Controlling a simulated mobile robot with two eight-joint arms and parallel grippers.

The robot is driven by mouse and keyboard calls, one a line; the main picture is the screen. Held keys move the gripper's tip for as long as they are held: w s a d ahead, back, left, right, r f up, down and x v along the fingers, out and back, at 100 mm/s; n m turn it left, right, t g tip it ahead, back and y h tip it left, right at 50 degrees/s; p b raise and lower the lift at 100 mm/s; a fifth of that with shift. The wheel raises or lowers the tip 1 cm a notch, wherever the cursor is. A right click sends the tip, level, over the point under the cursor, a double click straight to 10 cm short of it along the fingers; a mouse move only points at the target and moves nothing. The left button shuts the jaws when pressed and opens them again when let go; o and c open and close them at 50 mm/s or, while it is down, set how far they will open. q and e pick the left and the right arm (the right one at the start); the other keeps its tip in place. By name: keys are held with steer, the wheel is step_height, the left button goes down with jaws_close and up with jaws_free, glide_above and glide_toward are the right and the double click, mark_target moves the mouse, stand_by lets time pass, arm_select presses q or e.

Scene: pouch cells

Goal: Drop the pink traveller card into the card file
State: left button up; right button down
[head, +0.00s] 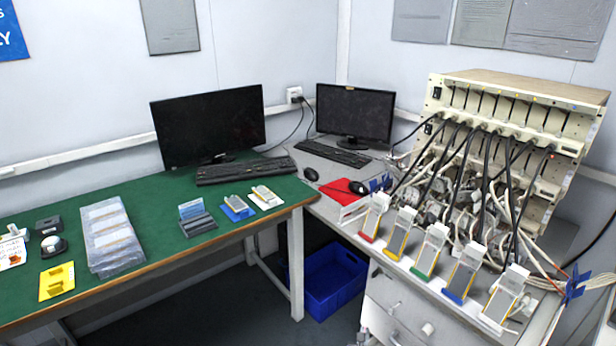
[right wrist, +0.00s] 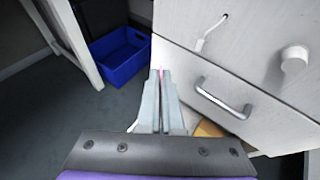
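In the right wrist view, my right gripper (right wrist: 160,72) has its two pale fingers closed together. A thin pink strip shows between the fingertips; it looks like the pink traveller card (right wrist: 161,77) seen edge-on. The gripper is in front of a white drawer cabinet, low down and well to the right of the green bench. A dark grey holder with a blue-grey card standing in it, which looks like the card file (head: 198,223), sits near the front edge of the green bench in the head view. My left gripper is not in view.
On the green bench (head: 150,196), a blue tray (head: 246,214) and a white tray (head: 276,203) stand right of the file. A wrapped stack (head: 112,240) lies to its left. A blue crate (head: 333,285) is on the floor. Several coloured cell holders line the right bench.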

arm_select(q)
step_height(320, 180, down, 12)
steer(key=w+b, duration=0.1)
steer(key=b, duration=0.9)
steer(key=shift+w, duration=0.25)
arm_select(e)
step_height(320, 180, down, 28)
steer(key=w, duration=0.1)
steer(key=shift+w+d+f, duration=0.15)
steer(key=shift+w+d, duration=0.1)
steer(key=shift+w, duration=0.15)
steer(key=c, duration=1)
jaws_free()
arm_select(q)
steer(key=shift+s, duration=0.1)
arm_select(e)
steer(key=shift+s, duration=0.1)
